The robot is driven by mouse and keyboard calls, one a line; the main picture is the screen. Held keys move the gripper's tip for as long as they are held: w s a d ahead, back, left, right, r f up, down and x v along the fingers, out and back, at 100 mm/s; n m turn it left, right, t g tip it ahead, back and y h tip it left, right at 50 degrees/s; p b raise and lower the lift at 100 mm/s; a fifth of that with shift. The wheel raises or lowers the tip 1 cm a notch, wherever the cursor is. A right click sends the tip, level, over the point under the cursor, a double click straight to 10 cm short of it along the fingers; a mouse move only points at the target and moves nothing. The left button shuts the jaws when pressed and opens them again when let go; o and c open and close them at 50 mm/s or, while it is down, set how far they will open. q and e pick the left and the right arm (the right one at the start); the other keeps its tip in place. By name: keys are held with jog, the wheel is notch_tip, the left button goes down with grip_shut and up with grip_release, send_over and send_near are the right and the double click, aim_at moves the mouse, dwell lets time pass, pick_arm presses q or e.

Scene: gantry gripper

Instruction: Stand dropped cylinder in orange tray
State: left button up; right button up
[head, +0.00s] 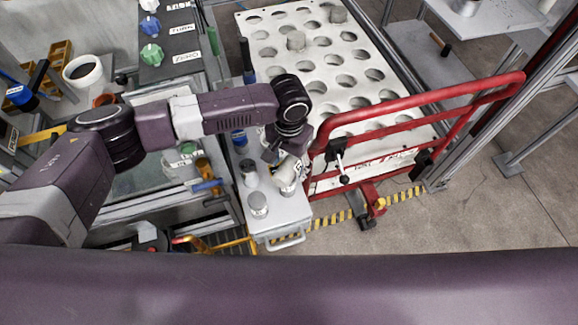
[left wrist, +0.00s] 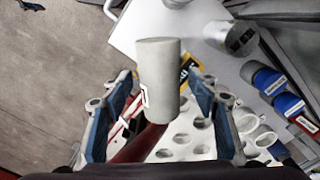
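A grey cylinder (left wrist: 158,80) with a small white label fills the middle of the left wrist view, between the blue-padded fingers of my left gripper (left wrist: 155,115). A gap shows on each side of it. In the head view my left gripper (head: 280,158) is over the small grey cart, beside a pale cylinder (head: 286,180) that it partly hides. Two more grey cylinders, a nearer one (head: 258,206) and a farther one (head: 249,173), stand on the cart. I cannot clearly make out an orange tray. My right gripper is not in view.
The grey cart (head: 277,222) sits beside a red rail (head: 410,112). Beyond the rail is a white plate with round holes (head: 330,95), with a few cylinders in it. A bench with coloured knobs (head: 152,55) is at left. Floor is open at right.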

pick_arm(q)
grip_shut()
jog(key=shift+w+r, duration=0.1)
